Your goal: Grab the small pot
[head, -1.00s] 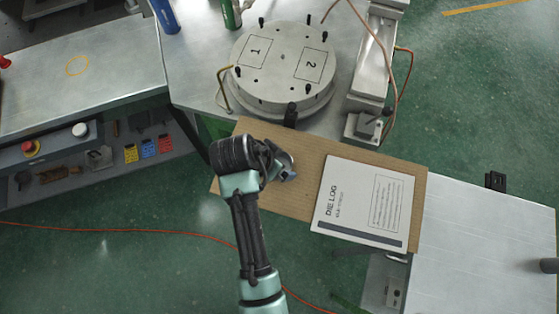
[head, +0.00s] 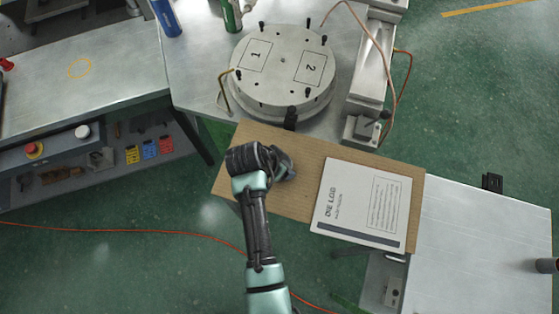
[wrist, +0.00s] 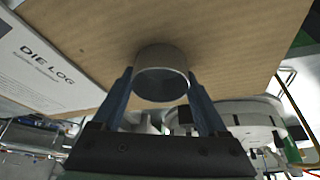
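The small pot (wrist: 162,76) is a short grey round cup. In the wrist view it is on the brown cardboard (wrist: 225,40), its dark open mouth facing the camera. My gripper (wrist: 161,72) has its two blue-grey fingers apart, one on each side of the pot. The fingertips lie close to its sides, and I see no clear gap; whether they touch is not clear. In the head view my gripper (head: 285,170) is low over the left part of the cardboard (head: 312,150), and my wrist largely hides the pot.
A white "DIE LOG" sheet (head: 362,203) lies on the cardboard, right of my gripper. A round metal turntable (head: 283,68) marked 1 and 2 stands behind. A bare metal table (head: 480,250) is at right, a workbench (head: 80,75) at left. An orange cable (head: 130,232) crosses the floor.

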